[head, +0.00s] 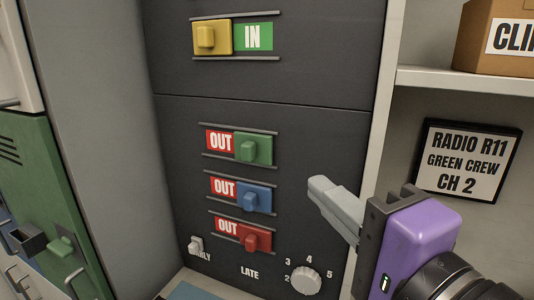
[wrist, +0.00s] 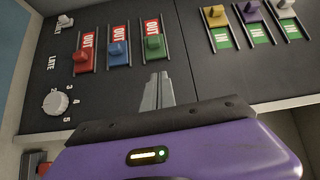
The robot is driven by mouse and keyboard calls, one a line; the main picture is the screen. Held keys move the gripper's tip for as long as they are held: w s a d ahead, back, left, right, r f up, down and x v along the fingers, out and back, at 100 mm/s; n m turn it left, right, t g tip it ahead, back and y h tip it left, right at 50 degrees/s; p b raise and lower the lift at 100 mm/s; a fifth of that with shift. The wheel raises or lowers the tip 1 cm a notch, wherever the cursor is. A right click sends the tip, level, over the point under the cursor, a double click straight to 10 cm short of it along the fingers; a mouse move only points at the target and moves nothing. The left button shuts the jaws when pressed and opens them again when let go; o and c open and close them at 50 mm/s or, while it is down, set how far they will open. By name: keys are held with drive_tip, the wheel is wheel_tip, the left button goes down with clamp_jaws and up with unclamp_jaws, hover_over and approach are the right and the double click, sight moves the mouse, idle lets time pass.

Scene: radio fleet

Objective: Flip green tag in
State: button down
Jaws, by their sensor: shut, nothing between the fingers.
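The green tag (head: 252,148) is a sliding block with a raised knob on a rail in the dark panel. It sits at the right of its rail, with a red OUT label (head: 220,141) showing to its left. In the wrist view the green tag (wrist: 153,44) lies just beyond my fingertips. My gripper (head: 318,188) is shut and empty, to the right of and below the green tag, apart from it. In the wrist view my gripper (wrist: 158,80) points toward the green tag's rail.
The blue tag (head: 252,198) and red tag (head: 252,238) below also show OUT. The yellow tag (head: 208,38) above shows IN. A numbered dial (head: 307,280) and a small EARLY/LATE switch (head: 196,244) are at the bottom. A RADIO R11 sign (head: 467,160) stands at right.

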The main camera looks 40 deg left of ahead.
drive_tip(key=shift+f+m, duration=0.3)
drive_tip(key=shift+m, duration=0.2)
drive_tip(key=p, duration=0.2)
approach(254, 152)
drive_tip(key=w, duration=0.2)
drive_tip(key=w+a, duration=0.1)
drive_tip(key=w, duration=0.1)
drive_tip(key=shift+w+a+r, duration=0.2)
drive_tip(key=shift+a, duration=0.05)
drive_tip(key=shift+s+a, duration=0.25)
drive_tip(key=shift+a, duration=0.3)
drive_tip(key=shift+s+a, duration=0.2)
drive_tip(key=shift+a, duration=0.4)
drive_tip(key=shift+s+a+f+p, duration=0.1)
drive_tip(key=shift+a+p, duration=0.25)
drive_tip(key=shift+a, duration=0.3)
